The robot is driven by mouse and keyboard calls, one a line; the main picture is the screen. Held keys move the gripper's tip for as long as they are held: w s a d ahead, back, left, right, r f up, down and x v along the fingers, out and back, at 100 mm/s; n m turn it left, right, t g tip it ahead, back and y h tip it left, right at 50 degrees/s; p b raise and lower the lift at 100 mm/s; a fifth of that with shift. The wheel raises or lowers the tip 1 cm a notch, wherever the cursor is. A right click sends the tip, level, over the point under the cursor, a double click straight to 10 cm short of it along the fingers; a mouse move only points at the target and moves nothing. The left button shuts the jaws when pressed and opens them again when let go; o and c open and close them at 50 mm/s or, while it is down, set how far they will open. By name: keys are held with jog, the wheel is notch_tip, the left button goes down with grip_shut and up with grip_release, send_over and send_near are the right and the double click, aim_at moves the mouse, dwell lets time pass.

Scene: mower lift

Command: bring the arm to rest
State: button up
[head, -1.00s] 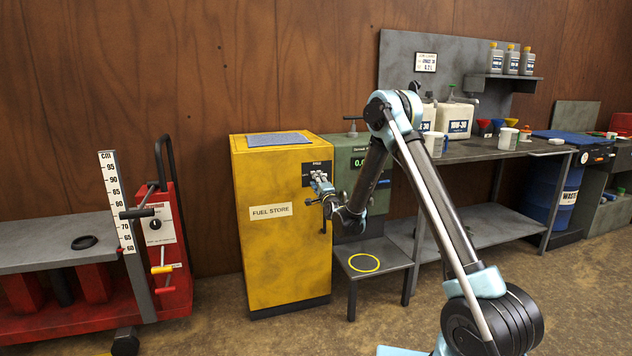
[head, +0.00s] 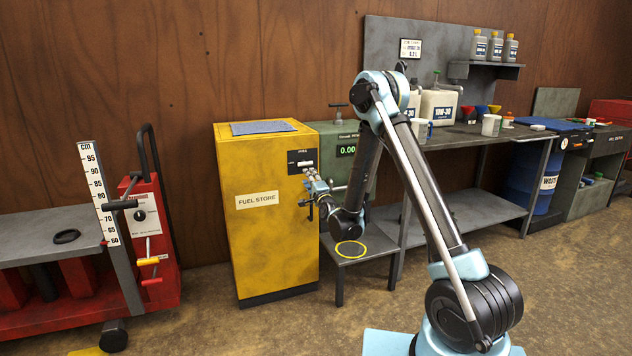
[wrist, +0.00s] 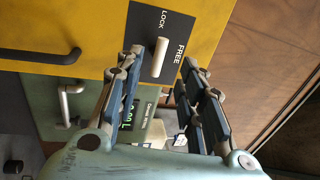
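My gripper (head: 311,192) is in front of the yellow fuel store cabinet (head: 262,235), near its upper right front. In the wrist view my gripper (wrist: 163,85) has its two fingers apart with nothing between them. The cabinet's white latch handle (wrist: 159,57), on a black plate marked LOCK and FREE, shows beyond and between the fingers; I see no contact. My arm is bent, with its elbow high and its forearm hanging down toward the cabinet.
A small stand (head: 375,250) with a yellow ring is beside the cabinet. A green dispenser (head: 329,140) stands behind it. The red lift (head: 165,235) is at left, and a workbench (head: 470,151) with containers is at right. Open floor lies in front.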

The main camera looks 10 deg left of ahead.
jog(key=s+d+r+n+g+h, duration=0.2)
jog(key=s+d+r, duration=0.15)
jog(key=d, duration=0.55)
jog(key=s+d+r+n+g+h, duration=0.2)
jog(key=s+d+n, duration=0.15)
jog(key=d, duration=0.55)
jog(key=s+d+r+n+g+h, duration=0.15)
jog(key=s+d, duration=0.25)
jog(key=d, duration=0.5)
jog(key=s+d+f+n+g+h, duration=0.1)
jog(key=s+d+f+g, duration=0.2)
jog(key=s, duration=0.9)
jog(key=s+d+f+n+g+h, duration=0.2)
jog(key=s+d+f+g, duration=0.1)
jog(key=s+d, duration=0.7)
jog(key=s+d+f+n+g+h, duration=0.1)
jog(key=s+d, duration=0.6)
jog(key=s, duration=0.8)
notch_tip(320, 180, down, 3)
jog(key=shift+d+f+g+h, duration=0.15)
jog(key=shift+g+h, duration=0.6)
jog(key=shift+g, duration=0.4)
